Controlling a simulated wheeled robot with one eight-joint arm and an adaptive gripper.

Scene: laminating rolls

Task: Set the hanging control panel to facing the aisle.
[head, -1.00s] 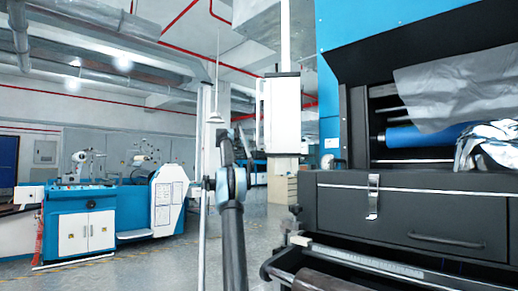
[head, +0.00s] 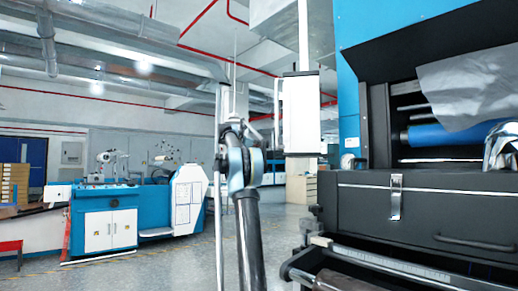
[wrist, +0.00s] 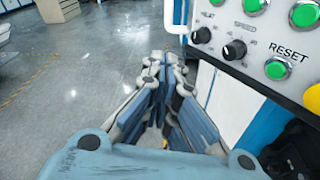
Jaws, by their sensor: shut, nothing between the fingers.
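The hanging control panel (head: 302,112) is a white box with dark edges, hung from a vertical pole in the head view. Its buttons do not show there. In the wrist view its face (wrist: 261,52) shows at upper right, with green buttons, black knobs and a RESET label. My gripper (wrist: 168,62) is shut and empty, just left of the panel's lower edge in that view. Whether they touch, I cannot tell. In the head view my arm rises left of the panel, and the gripper's fingers cannot be made out.
A large black and blue laminating machine (head: 430,215) with a blue roll (head: 440,134) stands close on the right. A blue and white machine (head: 105,220) stands farther back at left. Open grey floor (head: 165,268) lies between them.

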